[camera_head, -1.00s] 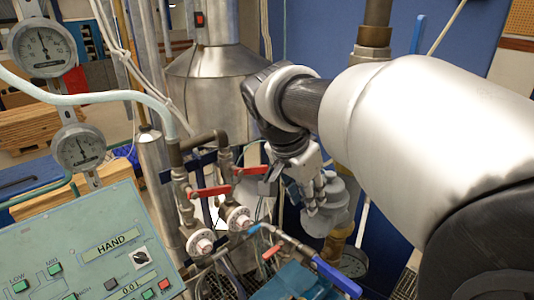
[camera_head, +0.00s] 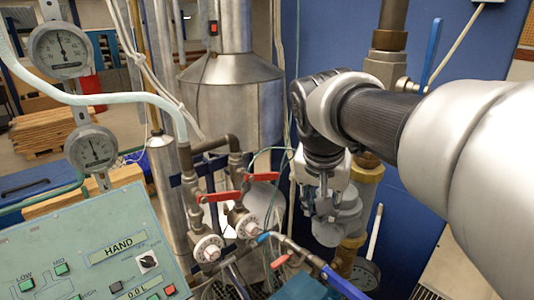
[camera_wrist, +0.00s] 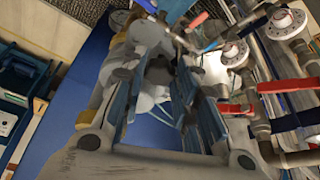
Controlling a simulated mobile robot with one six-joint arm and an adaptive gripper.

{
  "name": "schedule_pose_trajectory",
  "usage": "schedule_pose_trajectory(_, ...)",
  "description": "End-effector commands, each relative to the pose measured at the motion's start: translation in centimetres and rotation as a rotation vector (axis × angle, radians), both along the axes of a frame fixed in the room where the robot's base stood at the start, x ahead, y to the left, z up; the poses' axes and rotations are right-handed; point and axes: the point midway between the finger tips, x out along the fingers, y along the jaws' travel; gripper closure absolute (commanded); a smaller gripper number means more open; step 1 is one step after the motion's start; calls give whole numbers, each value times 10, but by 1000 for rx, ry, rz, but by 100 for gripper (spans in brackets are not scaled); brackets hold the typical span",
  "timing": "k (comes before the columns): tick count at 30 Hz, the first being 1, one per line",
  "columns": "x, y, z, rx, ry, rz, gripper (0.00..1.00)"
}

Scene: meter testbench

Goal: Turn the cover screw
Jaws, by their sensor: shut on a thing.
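A grey rounded meter housing (camera_head: 342,222) sits on brass pipework in front of the blue panel. It also shows in the wrist view, between and beyond my fingers (camera_wrist: 150,82). My gripper (camera_head: 325,208) points down at the top of this housing from above. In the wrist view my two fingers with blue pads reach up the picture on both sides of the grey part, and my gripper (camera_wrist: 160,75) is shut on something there. The cover screw is not clearly visible; the fingers hide the gripped spot.
Red-handled valves (camera_head: 222,196) and white round fittings (camera_head: 207,248) stand left of my gripper. A blue-handled lever (camera_head: 340,282) crosses below. A green control panel (camera_head: 90,262) is at the lower left, and a steel vessel (camera_head: 235,100) stands behind.

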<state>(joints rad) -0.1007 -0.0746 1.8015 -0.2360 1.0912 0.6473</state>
Motion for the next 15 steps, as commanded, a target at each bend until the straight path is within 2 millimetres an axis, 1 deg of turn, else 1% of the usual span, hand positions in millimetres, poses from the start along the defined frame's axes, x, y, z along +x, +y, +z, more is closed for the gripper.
schedule_pose_trajectory(11,0,0,1,1,-2,4,96)
schedule_pose_trajectory(12,0,0,1,1,-2,4,70)
schedule_pose_trajectory(15,0,0,1,0,-1,4,63)
